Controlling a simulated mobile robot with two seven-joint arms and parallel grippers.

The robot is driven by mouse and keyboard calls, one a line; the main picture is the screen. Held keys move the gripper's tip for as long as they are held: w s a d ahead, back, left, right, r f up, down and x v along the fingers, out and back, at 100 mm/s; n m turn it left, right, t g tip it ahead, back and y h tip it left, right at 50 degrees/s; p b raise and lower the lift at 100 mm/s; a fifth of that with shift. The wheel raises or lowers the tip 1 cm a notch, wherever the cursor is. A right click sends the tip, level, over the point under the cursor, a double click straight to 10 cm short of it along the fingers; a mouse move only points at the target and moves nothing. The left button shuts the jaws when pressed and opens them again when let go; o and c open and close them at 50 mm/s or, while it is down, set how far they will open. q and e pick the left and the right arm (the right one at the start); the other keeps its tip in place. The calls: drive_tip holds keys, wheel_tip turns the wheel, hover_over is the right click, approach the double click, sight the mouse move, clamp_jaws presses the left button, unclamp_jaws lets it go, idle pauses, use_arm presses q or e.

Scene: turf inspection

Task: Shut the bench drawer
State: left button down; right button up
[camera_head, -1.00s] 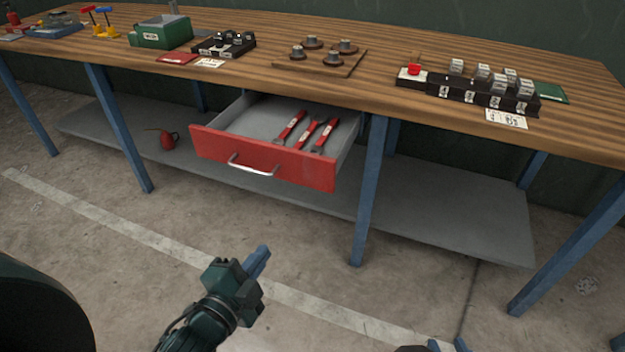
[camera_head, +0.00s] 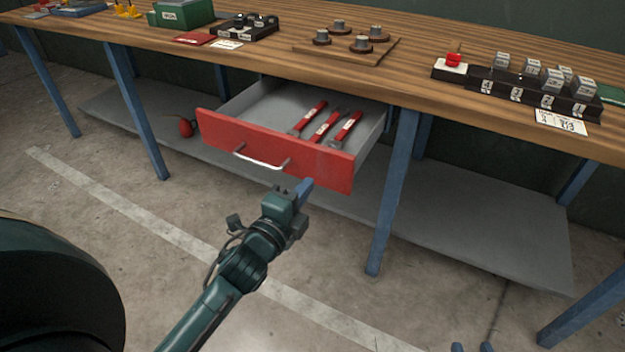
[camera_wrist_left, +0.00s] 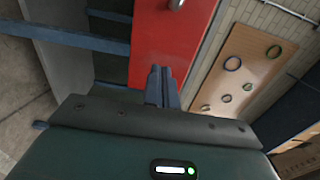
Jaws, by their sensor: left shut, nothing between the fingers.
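The bench drawer (camera_head: 275,148) has a red front with a silver handle (camera_head: 260,159) and stands pulled out below the bench top. Three red-handled tools (camera_head: 326,122) lie in its grey tray. My left gripper (camera_head: 305,187) is shut and empty, its blue fingertips at the lower right part of the drawer front. In the left wrist view the closed fingers (camera_wrist_left: 160,72) point at the red front (camera_wrist_left: 168,42); whether they touch it I cannot tell. My right gripper (camera_head: 472,347) shows only its two separated fingertips at the bottom edge.
The wooden bench top (camera_head: 420,75) holds a green box (camera_head: 181,13), a board with round pieces (camera_head: 345,49) and a black rack of blocks (camera_head: 530,88). A blue leg (camera_head: 392,195) stands right of the drawer. A grey shelf (camera_head: 480,220) runs below.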

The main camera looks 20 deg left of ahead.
sight(320, 170)
use_arm(q)
drive_tip(key=w, duration=0.3)
drive_tip(key=shift+w+d, duration=0.15)
drive_tip(key=shift+w, duration=0.1)
use_arm(e)
drive_tip(key=shift+w+a+f, duration=0.1)
drive_tip(key=shift+f, duration=0.2)
use_arm(q)
drive_tip(key=shift+w, duration=0.1)
